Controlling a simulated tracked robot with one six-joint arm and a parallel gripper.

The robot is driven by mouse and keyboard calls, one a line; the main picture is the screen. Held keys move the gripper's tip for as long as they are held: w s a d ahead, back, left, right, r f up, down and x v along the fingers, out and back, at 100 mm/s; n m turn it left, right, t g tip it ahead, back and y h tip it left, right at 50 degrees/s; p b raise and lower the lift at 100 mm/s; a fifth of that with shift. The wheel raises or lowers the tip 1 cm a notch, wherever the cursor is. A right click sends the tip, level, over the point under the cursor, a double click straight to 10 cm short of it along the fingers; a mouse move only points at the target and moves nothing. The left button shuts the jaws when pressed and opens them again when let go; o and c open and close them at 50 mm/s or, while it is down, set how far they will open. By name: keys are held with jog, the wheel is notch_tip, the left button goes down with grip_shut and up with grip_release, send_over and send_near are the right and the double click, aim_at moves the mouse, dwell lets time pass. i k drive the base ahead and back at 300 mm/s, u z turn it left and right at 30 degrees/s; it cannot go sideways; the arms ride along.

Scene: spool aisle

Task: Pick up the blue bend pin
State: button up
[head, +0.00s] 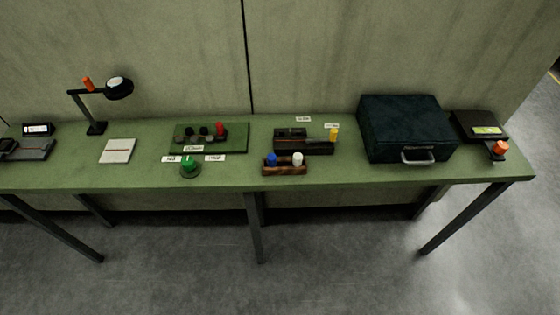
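A small blue pin (272,159) stands upright in a brown wooden holder (285,171) near the front edge of the green bench, at the middle of the head view. A white pin (297,159) stands in the same holder, just to the right of the blue one. The lower part of the blue pin is hidden inside the holder. My gripper is not in view.
The long green bench (350,176) runs along a wall. Behind the holder is a black device (305,147) with a yellow pin (334,134). A green board (236,142) and green button (189,163) are left; a dark case (405,122) is right.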

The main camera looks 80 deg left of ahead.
aim_at(271, 158)
jog(key=z, duration=0.05)
jog(key=k, duration=1.45)
jog(key=u, duration=2.75)
jog(key=i, duration=0.1)
jog(key=z, duration=0.05)
